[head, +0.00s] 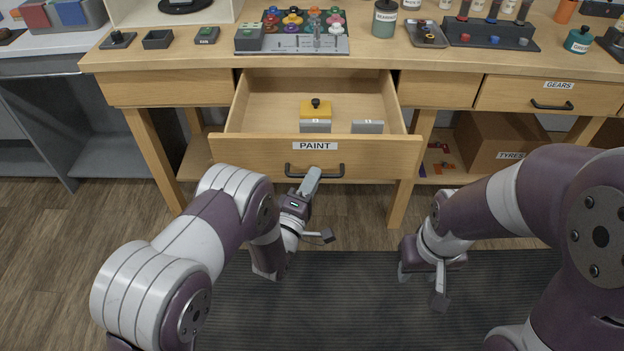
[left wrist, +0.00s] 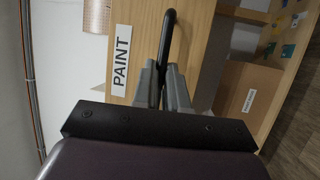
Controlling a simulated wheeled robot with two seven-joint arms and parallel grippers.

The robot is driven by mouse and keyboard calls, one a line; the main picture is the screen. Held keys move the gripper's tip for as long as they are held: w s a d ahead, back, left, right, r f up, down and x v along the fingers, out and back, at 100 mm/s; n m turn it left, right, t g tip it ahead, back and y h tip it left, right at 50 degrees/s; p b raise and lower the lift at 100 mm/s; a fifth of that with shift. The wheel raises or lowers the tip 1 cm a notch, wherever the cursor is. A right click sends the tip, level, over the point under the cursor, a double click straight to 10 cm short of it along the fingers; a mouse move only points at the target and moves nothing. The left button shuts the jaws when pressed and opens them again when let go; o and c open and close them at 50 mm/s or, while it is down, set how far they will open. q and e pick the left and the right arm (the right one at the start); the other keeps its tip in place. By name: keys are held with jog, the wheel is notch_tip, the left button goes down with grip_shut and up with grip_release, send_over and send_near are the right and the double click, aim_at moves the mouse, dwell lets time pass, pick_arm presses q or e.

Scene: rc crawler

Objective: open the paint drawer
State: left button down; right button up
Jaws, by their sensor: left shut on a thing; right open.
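The wooden paint drawer (head: 259,157), with its PAINT label (head: 315,146), is pulled out from the workbench, so its inside shows in the head view. A yellow item with a black knob (head: 316,108) and two grey blocks (head: 367,127) lie in it. My right gripper (head: 420,285) is open and empty, low in front of the bench.
The gears drawer (head: 520,96) at the right is closed. A cardboard box labelled TYRES (head: 505,140) stands on the lower shelf. The bench top (head: 385,62) holds trays, jars and a paint rack. Dark mat (head: 330,300) covers the floor in front.

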pick_arm(q)
jog(key=c, duration=1.2)
grip_release()
jog(key=shift+o, duration=0.2)
jog(key=v, duration=1.2)
jog(key=shift+s, duration=0.3)
jog(key=shift+a+f, duration=0.1)
jog(key=shift+a, duration=0.05)
